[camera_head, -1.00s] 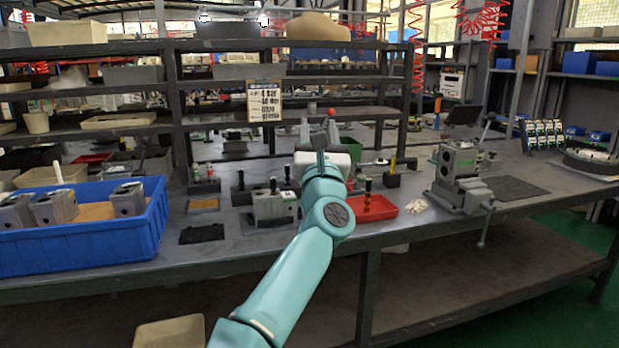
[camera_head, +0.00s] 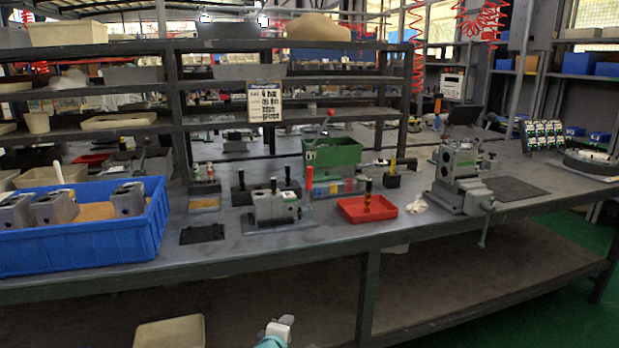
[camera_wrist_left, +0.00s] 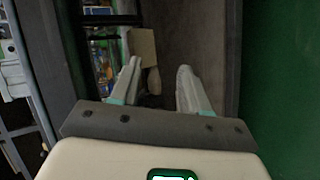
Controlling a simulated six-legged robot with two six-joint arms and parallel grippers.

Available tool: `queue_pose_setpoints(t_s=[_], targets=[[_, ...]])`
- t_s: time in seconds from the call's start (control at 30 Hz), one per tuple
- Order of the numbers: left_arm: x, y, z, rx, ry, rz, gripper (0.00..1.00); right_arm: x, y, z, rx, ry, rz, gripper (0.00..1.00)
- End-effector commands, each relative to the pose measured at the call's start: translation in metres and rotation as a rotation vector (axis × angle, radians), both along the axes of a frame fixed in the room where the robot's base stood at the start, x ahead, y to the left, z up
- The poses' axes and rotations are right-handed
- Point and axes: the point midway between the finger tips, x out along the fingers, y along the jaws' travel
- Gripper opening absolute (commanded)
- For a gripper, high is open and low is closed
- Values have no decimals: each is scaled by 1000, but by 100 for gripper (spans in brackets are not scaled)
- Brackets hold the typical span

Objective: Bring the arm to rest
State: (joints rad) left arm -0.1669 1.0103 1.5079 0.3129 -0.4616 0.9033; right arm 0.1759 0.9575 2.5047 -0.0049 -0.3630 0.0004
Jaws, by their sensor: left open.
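My left gripper (camera_wrist_left: 160,64) shows in the left wrist view. Its two pale fingers stand apart with nothing between them. Beyond them are a dark surface and a small tan object (camera_wrist_left: 142,45), which I cannot identify. In the head view only a small teal and white piece of my arm shows at the bottom edge, low in front of the workbench (camera_head: 300,243). The gripper's fingers cannot be made out there. My right gripper is not in view.
A blue crate (camera_head: 95,245) with several grey valve blocks stands at the bench's left. A valve block (camera_head: 272,206), a green bin (camera_head: 332,152), a red tray (camera_head: 352,213) and a clamped block (camera_head: 457,165) stand further right. A beige bin (camera_head: 170,333) is below the bench.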

Motion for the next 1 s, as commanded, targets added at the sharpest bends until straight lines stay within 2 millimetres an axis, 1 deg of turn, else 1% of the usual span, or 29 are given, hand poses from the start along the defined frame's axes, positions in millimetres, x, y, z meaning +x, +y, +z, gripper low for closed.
queue_pose_setpoints(t_s=[0.03, 0.07, 0.1, 0.17, 0.2, 0.27, 0.3, 0.37, 0.4, 0.43, 0.47, 0.5, 0.57, 0.6, 0.67, 0.7, 0.73, 0.8, 0.87, 0.97, 1.0], targets=[[-26, 11, -36, 86, 76, -56, 45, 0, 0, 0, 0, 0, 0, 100], [-43, 16, -54, 138, 116, -96, 45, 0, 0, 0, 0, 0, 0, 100], [-66, 23, -78, 201, 169, -153, 45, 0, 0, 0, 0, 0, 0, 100], [-105, 33, -110, 287, 249, -248, 45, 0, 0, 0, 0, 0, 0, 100], [-132, 38, -129, 337, 301, -316, 45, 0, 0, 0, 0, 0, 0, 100], [-175, 45, -153, 400, 370, -421, 45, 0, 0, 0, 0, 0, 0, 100], [-202, 49, -165, 434, 411, -492, 45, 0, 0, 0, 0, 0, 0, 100], [-242, 53, -179, 473, 463, -595, 45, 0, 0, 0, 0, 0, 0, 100], [-266, 55, -185, 490, 491, -658, 45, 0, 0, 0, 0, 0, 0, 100], [-283, 57, -189, 501, 510, -703, 45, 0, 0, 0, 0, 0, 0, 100], [-300, 58, -192, 509, 527, -747, 45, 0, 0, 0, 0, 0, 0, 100], [-320, 59, -195, 519, 546, -803, 45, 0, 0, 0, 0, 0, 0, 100], [-350, 60, -197, 527, 571, -883, 45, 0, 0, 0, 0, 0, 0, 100], [-370, 60, -197, 528, 584, -937, 45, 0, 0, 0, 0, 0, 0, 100], [-398, 60, -196, 527, 602, -1014, 45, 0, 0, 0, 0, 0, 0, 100], [-416, 60, -194, 522, 612, -1066, 45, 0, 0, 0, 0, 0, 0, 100], [-430, 60, -193, 519, 617, -1104, 45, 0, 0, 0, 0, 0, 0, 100], [-426, 60, -160, 526, 609, -1102, 45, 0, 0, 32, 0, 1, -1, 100], [-425, 60, -145, 526, 610, -1101, 45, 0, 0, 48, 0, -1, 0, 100], [-425, 59, -117, 526, 610, -1099, 45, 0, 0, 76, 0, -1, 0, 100], [-425, 59, -104, 525, 610, -1098, 45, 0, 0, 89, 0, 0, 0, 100]])
